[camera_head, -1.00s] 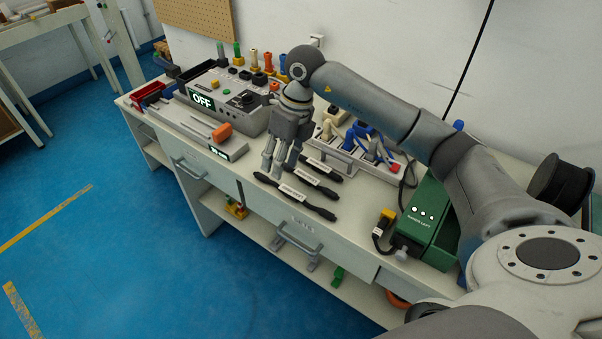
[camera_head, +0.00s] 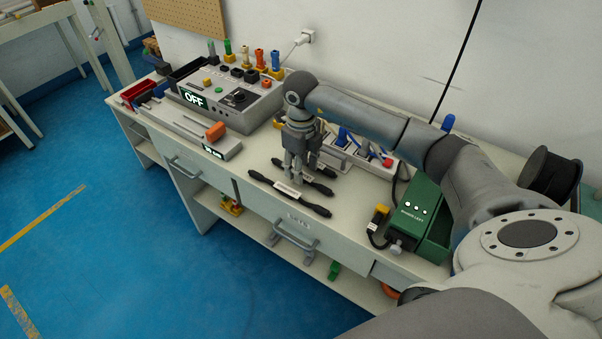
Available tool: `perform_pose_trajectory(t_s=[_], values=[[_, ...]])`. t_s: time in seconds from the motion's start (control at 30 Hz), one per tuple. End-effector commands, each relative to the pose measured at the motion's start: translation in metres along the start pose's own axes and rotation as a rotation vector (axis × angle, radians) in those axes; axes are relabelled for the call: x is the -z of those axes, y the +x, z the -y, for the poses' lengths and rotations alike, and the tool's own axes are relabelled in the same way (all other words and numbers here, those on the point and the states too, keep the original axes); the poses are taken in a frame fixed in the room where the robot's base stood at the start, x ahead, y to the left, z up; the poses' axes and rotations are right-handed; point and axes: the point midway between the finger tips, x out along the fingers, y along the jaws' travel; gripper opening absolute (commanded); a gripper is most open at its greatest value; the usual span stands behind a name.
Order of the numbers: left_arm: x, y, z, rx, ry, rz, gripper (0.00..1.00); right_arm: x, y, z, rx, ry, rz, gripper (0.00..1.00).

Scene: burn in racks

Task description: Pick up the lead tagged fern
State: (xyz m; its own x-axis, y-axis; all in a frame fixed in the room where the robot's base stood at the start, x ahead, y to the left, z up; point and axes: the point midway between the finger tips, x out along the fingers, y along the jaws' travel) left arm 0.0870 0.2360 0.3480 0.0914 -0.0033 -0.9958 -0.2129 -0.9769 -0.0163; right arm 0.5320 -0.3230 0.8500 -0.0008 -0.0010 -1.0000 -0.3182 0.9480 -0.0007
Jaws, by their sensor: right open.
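Several black leads with pale tags lie side by side on the bench top. The front lead (camera_head: 311,207) shows almost whole; its tag (camera_head: 287,190) is too small to read. Another lead (camera_head: 321,188) lies behind it, partly hidden by my right gripper, and the black end of a further one (camera_head: 327,173) shows behind that. I cannot tell which lead is tagged fern. My right gripper (camera_head: 293,179) points down, open, with its fingertips over or just behind the middle of the front lead. I cannot tell whether they touch anything. My left gripper is not in view.
A grey console reading OFF (camera_head: 230,112) with several coloured plugs stands at the left. A socket strip (camera_head: 352,155) with blue cables lies behind my right gripper. A green box (camera_head: 420,212) stands at the right. Bare bench top (camera_head: 350,215) lies right of the leads.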

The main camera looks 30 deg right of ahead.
Motion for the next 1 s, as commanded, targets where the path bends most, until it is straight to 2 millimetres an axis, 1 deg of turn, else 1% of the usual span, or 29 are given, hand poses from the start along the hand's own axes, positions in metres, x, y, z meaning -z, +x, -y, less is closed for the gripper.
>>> perform_pose_trajectory(t_s=[0.03,0.17,0.4,0.73,1.0], values=[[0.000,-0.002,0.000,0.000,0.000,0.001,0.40,0.000,0.007,-0.001,-0.003,0.001,-0.003,0.43],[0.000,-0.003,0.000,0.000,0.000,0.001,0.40,0.000,0.017,0.000,0.000,0.000,0.000,0.43],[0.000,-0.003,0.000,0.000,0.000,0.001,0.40,0.000,0.019,0.000,0.000,0.000,0.001,0.43],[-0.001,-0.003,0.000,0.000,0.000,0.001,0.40,0.000,0.018,0.000,0.000,0.000,0.001,0.00],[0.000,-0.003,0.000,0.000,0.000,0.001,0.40,-0.001,0.018,0.000,0.000,0.000,0.002,0.00]])
